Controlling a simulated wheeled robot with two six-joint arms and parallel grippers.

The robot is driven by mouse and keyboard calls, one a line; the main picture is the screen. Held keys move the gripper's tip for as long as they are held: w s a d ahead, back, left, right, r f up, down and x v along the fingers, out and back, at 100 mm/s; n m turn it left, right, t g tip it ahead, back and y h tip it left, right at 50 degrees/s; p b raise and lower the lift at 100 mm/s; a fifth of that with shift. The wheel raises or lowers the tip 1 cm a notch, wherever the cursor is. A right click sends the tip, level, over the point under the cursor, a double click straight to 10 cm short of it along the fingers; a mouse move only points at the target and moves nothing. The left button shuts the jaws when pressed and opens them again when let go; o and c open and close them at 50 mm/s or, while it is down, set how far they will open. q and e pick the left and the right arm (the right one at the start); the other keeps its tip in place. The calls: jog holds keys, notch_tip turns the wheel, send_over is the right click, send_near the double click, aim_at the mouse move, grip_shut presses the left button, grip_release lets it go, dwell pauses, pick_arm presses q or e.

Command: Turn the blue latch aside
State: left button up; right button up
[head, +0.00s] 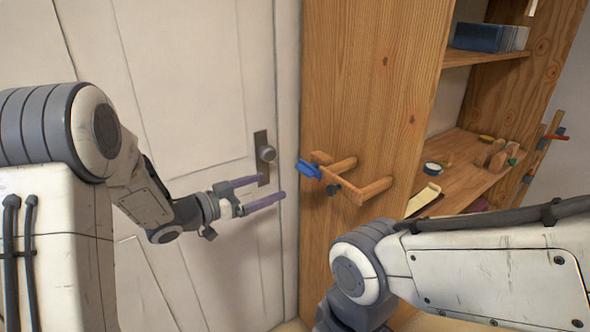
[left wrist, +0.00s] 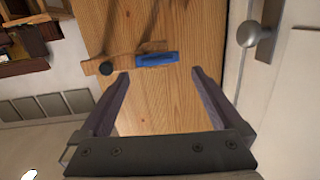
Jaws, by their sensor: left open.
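The blue latch (head: 308,169) sits at the left end of a wooden bracket (head: 340,178) on the side of the wooden cabinet. In the left wrist view the blue latch (left wrist: 157,59) lies lengthwise across the picture, just beyond and between the fingertips. My left gripper (head: 272,187) is open with two purple fingers, empty, to the left of the latch and apart from it. It also shows in the left wrist view (left wrist: 160,74). My right arm comes in at the lower right, but its gripper is out of view.
A white door (head: 205,100) with a metal knob (head: 267,153) stands behind my left gripper. A dark round knob (head: 333,189) sits on the bracket near the latch. The cabinet's open shelves (head: 468,165) hold several small objects at right.

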aim_at(301, 171)
pick_arm(q)
jog(key=shift+h, duration=0.8)
jog(key=x, duration=0.2)
jog(key=p+x, duration=0.1)
jog(key=x, duration=0.2)
jog(key=p+x, duration=0.1)
jog(key=x, duration=0.2)
jog(key=shift+r, duration=0.25)
jog(key=shift+w+d+f, duration=0.1)
jog(key=shift+w+d, duration=0.35)
jog(key=shift+d, duration=0.05)
